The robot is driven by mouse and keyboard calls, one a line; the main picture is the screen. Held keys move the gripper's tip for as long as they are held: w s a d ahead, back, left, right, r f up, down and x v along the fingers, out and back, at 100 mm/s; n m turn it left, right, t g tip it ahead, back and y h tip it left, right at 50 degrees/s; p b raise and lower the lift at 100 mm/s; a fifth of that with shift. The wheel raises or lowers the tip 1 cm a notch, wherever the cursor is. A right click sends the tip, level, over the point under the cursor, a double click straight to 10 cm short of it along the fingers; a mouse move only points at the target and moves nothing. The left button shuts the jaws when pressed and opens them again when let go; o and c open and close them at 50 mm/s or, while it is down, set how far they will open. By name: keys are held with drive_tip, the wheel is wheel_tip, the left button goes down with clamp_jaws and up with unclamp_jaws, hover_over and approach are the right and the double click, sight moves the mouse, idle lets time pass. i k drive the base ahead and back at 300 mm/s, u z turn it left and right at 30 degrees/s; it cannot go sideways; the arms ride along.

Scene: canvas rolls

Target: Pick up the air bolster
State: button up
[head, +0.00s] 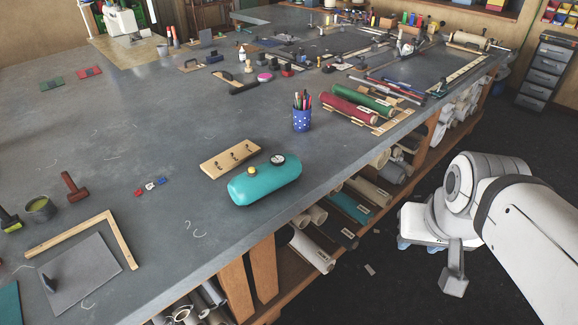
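The air bolster looks to be the teal rounded cylinder (265,182) lying on its side near the front edge of the grey worktable. My white arm is at the right, beyond the table edge, over the dark floor and well apart from the bolster.
A wooden board with dark hooks (230,161) lies just behind the bolster. A blue cup of pencils (302,112) stands beyond it, with red (350,106) and green (362,100) rolls further right. Rolls fill the shelf below.

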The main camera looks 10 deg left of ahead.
sight(247, 189)
drive_tip(key=u, duration=0.2)
drive_tip(key=i, duration=0.9)
drive_tip(key=z, duration=0.1)
